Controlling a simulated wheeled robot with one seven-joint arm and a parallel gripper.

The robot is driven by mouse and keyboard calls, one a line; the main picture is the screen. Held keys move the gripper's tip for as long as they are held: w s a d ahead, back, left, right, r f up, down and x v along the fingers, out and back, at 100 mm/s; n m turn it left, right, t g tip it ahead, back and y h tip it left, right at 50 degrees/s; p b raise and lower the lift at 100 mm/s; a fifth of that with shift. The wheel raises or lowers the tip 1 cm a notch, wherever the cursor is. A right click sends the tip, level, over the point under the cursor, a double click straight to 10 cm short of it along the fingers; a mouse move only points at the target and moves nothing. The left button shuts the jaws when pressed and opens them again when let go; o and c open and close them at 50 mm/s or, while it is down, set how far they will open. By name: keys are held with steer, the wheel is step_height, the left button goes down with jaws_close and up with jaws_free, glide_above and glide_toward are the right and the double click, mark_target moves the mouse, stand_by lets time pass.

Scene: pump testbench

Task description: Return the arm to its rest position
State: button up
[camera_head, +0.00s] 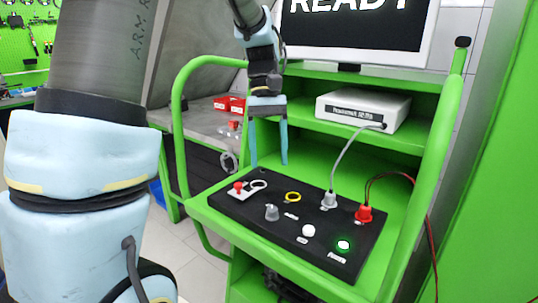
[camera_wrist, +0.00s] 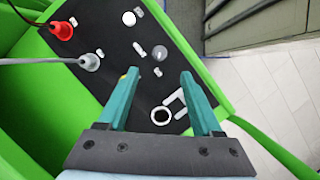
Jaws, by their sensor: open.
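My gripper (camera_head: 268,160) hangs above the back left part of the black control panel (camera_head: 235,207), fingers pointing down, open, with nothing between them. My arm comes in from the left and top of the head view. In the wrist view the two teal fingers of my gripper (camera_wrist: 158,80) are spread apart over the panel (camera_wrist: 105,20). The gripper appears clear of the panel's controls.
A white box (camera_head: 363,108) and screen (camera_head: 355,30) stand behind.

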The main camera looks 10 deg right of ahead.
steer(key=s+a+f+t, duration=0.1)
steer(key=a+f+t, duration=0.2)
steer(key=a, duration=0.7)
steer(key=a+f+t, duration=0.3)
steer(key=a+f, duration=0.3)
steer(key=a, duration=0.4)
steer(key=shift+s+a+h, duration=0.2)
steer(key=shift+s+h, duration=0.1)
steer(key=shift+s, duration=0.05)
